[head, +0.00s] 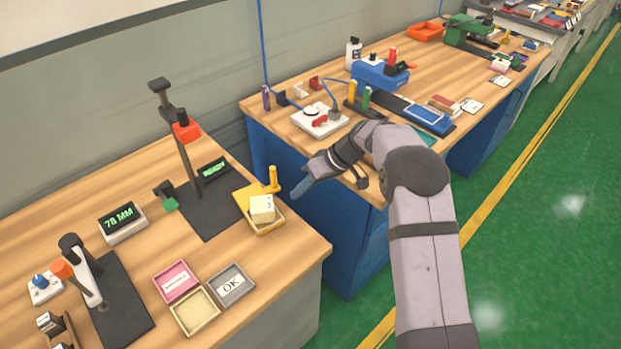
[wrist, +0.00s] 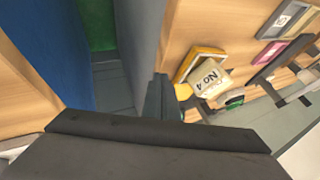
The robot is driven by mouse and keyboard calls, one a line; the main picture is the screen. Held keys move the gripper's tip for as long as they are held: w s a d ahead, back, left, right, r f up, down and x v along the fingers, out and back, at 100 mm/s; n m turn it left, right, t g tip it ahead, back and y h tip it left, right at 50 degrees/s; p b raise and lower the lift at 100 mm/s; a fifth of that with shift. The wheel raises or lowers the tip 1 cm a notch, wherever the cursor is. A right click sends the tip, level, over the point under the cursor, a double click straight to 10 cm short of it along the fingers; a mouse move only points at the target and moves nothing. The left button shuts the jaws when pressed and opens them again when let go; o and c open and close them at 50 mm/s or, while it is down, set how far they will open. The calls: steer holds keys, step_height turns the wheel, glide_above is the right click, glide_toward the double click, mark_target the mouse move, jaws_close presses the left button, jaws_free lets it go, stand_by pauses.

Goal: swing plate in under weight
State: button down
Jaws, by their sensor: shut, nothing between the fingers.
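The yellow plate (head: 246,192), a shallow tray with an upright yellow handle (head: 272,179), lies at the right edge of a black stand base (head: 208,215). A pale block (head: 262,208) sits tilted in it. In the wrist view the plate (wrist: 190,62) and the block (wrist: 208,82), marked "No 4", show right of centre. A red-orange weight (head: 186,131) is up on the stand's black column, left of the plate and not above it. My gripper (head: 297,191) is shut and empty, just right of the handle; it also shows in the wrist view (wrist: 160,92).
A lit display (head: 213,169) stands behind the base; another (head: 122,221) reads 78 MM. A green block (head: 166,195) is by the column. Small trays, one marked OK (head: 231,285), lie in front. A blue-sided bench (head: 320,215) stands right, across a gap.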

steer(key=shift+s+a+f+p, duration=0.2)
steer(key=shift+s+a+p, duration=0.35)
steer(key=shift+a, duration=0.4)
steer(key=shift+s+a+f+p, duration=0.15)
steer(key=shift+s+a+p, duration=0.15)
steer(key=shift+s+a, duration=0.45)
steer(key=shift+a+b, duration=0.3)
steer(key=shift+b, duration=0.1)
